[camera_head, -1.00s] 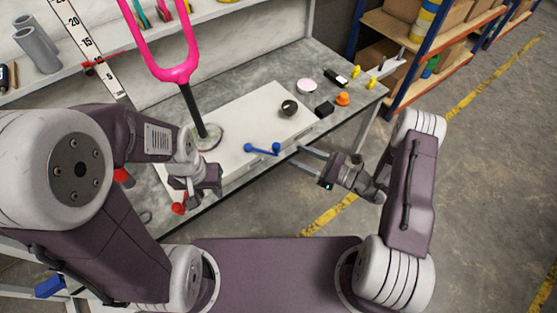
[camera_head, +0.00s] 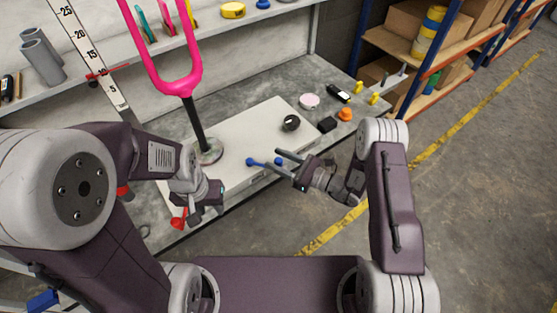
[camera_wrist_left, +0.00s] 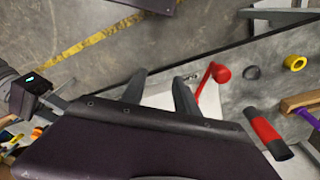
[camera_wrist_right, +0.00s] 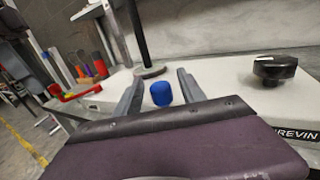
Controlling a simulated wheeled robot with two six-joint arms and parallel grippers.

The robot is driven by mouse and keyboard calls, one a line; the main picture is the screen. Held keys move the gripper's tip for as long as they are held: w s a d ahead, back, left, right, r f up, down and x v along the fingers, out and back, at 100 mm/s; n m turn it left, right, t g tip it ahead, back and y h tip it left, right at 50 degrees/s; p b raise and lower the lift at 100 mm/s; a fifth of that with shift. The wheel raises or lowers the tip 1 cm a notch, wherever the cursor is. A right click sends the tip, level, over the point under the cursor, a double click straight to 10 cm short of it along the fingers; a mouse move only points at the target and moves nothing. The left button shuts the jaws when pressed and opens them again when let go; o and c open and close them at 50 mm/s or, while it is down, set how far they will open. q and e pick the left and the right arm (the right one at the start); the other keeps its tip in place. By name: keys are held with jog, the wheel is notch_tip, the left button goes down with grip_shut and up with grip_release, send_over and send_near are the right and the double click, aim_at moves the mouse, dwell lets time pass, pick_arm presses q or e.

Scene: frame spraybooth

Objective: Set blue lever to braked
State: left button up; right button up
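The blue lever (camera_head: 264,163) sits at the front edge of the white panel (camera_head: 240,147) on the bench, with a round knob at each end. My right gripper (camera_head: 272,158) is open around the lever's right end. In the right wrist view a blue knob (camera_wrist_right: 161,93) stands between the two spread fingers (camera_wrist_right: 160,82), with gaps on both sides. My left gripper (camera_head: 203,214) is open and empty beside the red lever (camera_head: 178,221). In the left wrist view the red lever (camera_wrist_left: 212,75) lies just right of the spread fingers (camera_wrist_left: 158,88). No brake marking is readable.
A pink fork (camera_head: 172,85) stands upright on a round base behind the levers. A black knob (camera_head: 291,122) sits on the panel. A black block (camera_head: 327,124) and orange part (camera_head: 345,114) lie on the bench.

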grip_shut()
dwell(1.3)
